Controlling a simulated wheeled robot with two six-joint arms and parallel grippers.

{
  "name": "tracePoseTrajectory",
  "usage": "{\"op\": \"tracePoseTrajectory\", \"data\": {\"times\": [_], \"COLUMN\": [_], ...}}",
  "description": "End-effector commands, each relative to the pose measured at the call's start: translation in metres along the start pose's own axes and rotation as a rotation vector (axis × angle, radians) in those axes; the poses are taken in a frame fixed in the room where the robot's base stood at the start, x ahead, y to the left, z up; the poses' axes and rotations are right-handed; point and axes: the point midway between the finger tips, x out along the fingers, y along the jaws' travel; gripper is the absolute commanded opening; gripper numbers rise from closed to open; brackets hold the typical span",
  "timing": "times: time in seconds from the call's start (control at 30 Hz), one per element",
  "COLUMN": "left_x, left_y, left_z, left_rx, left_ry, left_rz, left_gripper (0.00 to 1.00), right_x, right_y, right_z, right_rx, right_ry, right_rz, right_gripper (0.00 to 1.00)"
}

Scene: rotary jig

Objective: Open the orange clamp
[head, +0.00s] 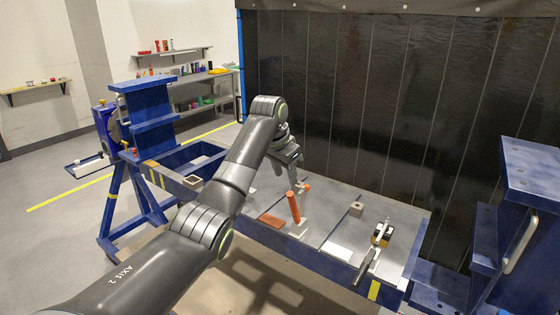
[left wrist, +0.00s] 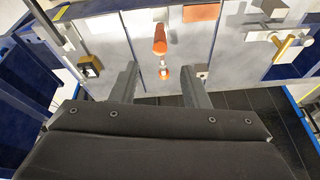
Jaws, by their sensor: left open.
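The orange clamp (head: 294,207) stands on the table with its orange handle raised and tilted slightly; an orange tip shows beside it. It also shows in the left wrist view (left wrist: 160,42), with its orange tip (left wrist: 163,73) below the handle, between my finger lines. My left gripper (head: 291,165) is above and behind the clamp, pointing down. Its two fingers show apart in the left wrist view (left wrist: 158,78), with nothing held between them. Whether a finger touches the clamp cannot be told. My right gripper is in neither view.
A flat red-orange plate (head: 271,220) and a white plate (head: 337,251) lie near the table's front edge. A small block (head: 357,208) and a metal clamp with a yellow-black part (head: 381,235) stand to the right. Blue uprights (head: 150,115) flank the table; a dark curtain (head: 390,110) hangs behind.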

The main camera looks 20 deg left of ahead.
Motion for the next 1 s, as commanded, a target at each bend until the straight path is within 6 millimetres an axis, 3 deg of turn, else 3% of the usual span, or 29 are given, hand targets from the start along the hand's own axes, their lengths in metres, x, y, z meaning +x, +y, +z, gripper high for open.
{"op": "tracePoseTrajectory", "data": {"times": [0.03,0.3,0.73,0.87,0.97,1.0], "left_x": [-0.009,-0.056,-0.068,-0.054,-0.014,0.009], "left_y": [-0.001,-0.001,0.0,-0.002,-0.008,-0.011], "left_z": [0.001,0.0,0.0,0.003,0.015,0.023], "left_rx": [0.001,-0.001,0.0,-0.01,-0.042,-0.061], "left_ry": [0.006,0.001,-0.001,-0.006,-0.017,-0.022], "left_rz": [-0.005,-0.002,0.0,0.002,0.006,0.007], "left_gripper": [0.41,0.41,0.41,0.41,0.41,0.41], "right_x": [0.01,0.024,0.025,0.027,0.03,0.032], "right_y": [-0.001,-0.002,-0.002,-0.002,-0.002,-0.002], "right_z": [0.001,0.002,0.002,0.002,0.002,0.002], "right_rx": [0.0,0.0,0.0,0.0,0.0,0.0], "right_ry": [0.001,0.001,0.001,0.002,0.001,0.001], "right_rz": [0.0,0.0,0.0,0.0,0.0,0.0], "right_gripper": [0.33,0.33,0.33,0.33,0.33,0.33]}}
